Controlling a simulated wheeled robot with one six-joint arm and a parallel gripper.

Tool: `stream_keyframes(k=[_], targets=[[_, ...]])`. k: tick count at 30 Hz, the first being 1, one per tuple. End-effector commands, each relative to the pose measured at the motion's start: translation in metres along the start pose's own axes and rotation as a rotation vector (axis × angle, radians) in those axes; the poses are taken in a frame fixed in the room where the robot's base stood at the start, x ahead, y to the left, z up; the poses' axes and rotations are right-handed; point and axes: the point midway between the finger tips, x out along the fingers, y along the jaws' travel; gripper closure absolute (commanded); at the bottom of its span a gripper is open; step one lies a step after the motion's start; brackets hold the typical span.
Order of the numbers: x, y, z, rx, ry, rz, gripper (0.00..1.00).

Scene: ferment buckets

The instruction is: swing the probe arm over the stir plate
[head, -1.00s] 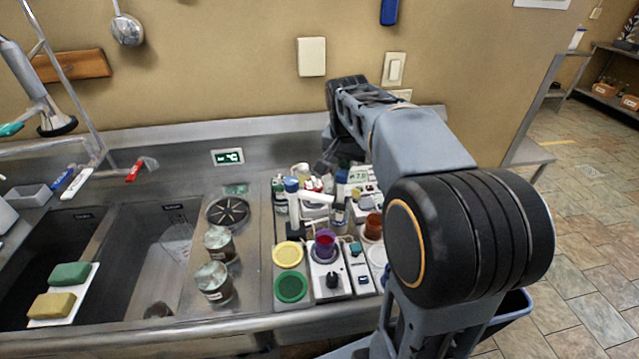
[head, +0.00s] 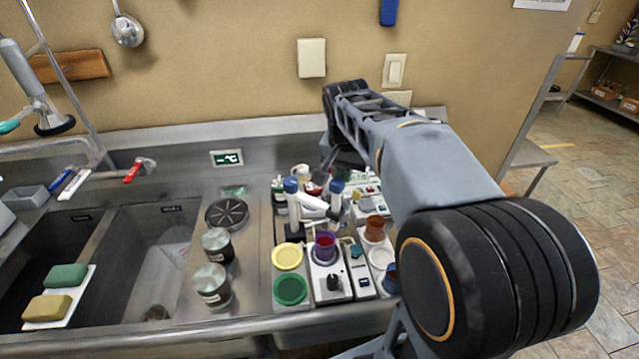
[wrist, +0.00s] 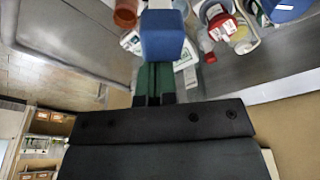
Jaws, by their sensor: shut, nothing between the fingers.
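The probe arm (head: 313,202) is a white bar on a post with a blue cap (head: 290,186), behind the beakers in the head view. It slants forward and right, its free end behind the purple beaker (head: 325,243). That beaker stands on the white stir plate (head: 332,284) with a black knob. My gripper (wrist: 153,97) is shut and empty in the wrist view. A blue block (wrist: 162,38) is just beyond its fingertips; I cannot tell whether they touch. In the head view my gripper reaches down behind the probe arm, near a second blue-topped part (head: 337,186), and is partly hidden.
A yellow dish (head: 288,256) and a green dish (head: 290,289) lie left of the stir plate. An amber beaker (head: 375,228) stands to its right. Bottles and cups crowd the back. Two lidded jars (head: 212,284) and the sink are at left.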

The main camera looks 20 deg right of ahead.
Motion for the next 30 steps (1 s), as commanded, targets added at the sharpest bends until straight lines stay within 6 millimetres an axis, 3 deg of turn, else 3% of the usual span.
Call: stream_keyframes(k=[11,20,30], targets=[[0.0,0.0,0.003,0.0,0.0,0.0,1.0],[-0.004,-0.001,0.024,-0.002,0.001,-0.001,1.0],[-0.005,0.0,0.018,0.001,0.0,0.0,1.0]])
